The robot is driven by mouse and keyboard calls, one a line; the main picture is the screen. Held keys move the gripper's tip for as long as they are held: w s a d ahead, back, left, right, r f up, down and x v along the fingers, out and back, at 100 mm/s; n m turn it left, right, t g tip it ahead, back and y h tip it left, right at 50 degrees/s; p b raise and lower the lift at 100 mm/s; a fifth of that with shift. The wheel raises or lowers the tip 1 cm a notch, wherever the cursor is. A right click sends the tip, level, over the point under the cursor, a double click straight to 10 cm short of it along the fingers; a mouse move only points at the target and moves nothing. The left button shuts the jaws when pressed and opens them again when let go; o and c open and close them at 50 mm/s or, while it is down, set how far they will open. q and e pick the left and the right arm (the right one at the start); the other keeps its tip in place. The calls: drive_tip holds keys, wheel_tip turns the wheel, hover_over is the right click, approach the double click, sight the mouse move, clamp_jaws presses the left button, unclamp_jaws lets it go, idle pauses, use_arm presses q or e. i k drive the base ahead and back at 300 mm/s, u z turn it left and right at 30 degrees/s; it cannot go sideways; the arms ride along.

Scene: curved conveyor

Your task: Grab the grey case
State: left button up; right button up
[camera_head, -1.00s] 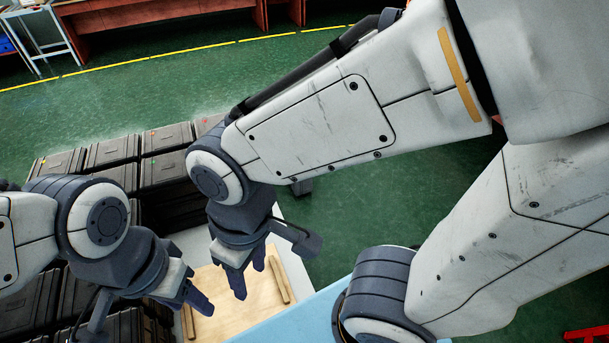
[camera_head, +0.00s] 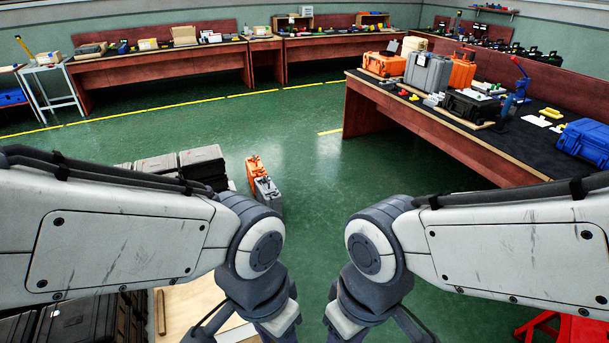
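A large grey case (camera_head: 428,73) stands upright on the dark-topped workbench (camera_head: 378,92) at the right, between orange cases. My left gripper (camera_head: 280,320) and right gripper (camera_head: 342,322) hang at the bottom centre, side by side and apart, far from both grey cases. Their fingertips are cut off by the lower frame edge, so I cannot see whether they are open or shut.
Stacked black cases (camera_head: 201,162) stand at the left, partly behind my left arm. A black case (camera_head: 470,106) and a blue case (camera_head: 583,142) also sit on the right workbench. A red stand (camera_head: 565,328) is at bottom right.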

sight(268, 193)
drive_tip(key=z, duration=0.4)
drive_tip(key=i, duration=1.55)
drive_tip(key=z, duration=0.35)
drive_tip(key=i, duration=2.2)
drive_tip(key=u, duration=0.8)
drive_tip(key=i, duration=1.1)
drive_tip(key=u, duration=1.55)
drive_tip(key=i, duration=0.75)
drive_tip(key=u, duration=0.45)
